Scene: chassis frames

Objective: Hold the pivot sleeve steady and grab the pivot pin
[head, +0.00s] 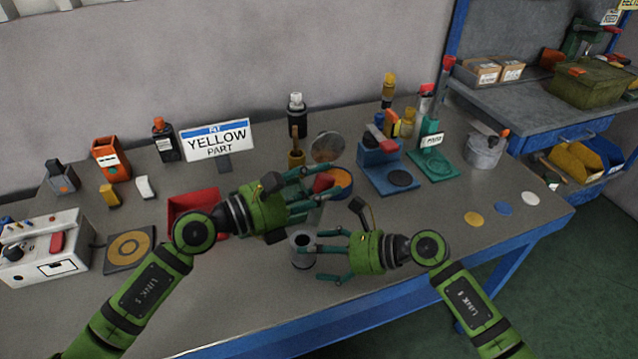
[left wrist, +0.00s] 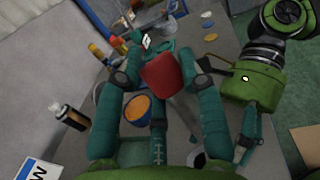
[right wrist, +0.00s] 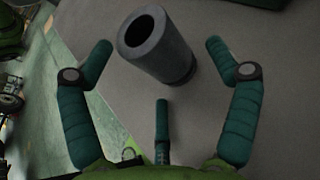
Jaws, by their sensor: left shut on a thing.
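The pivot sleeve appears to be the grey hollow cylinder (head: 301,256) standing upright near the table's front edge, its dark bore visible in the right wrist view (right wrist: 165,50). My right gripper (head: 316,262) is open, with its fingers around the sleeve and apart from it in the right wrist view. My left gripper (head: 328,184) is shut on a red part (left wrist: 161,75), held above the table behind the sleeve. The red part also shows in the head view (head: 322,182); whether it is the pivot pin I cannot tell, as the fingers hide much of it.
An orange and blue bowl (head: 343,184) lies just behind my left gripper. A red tray (head: 190,199) is partly behind my left arm. A blue stand (head: 381,172) and a green stand (head: 436,164) stand at right. The front right table is mostly clear.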

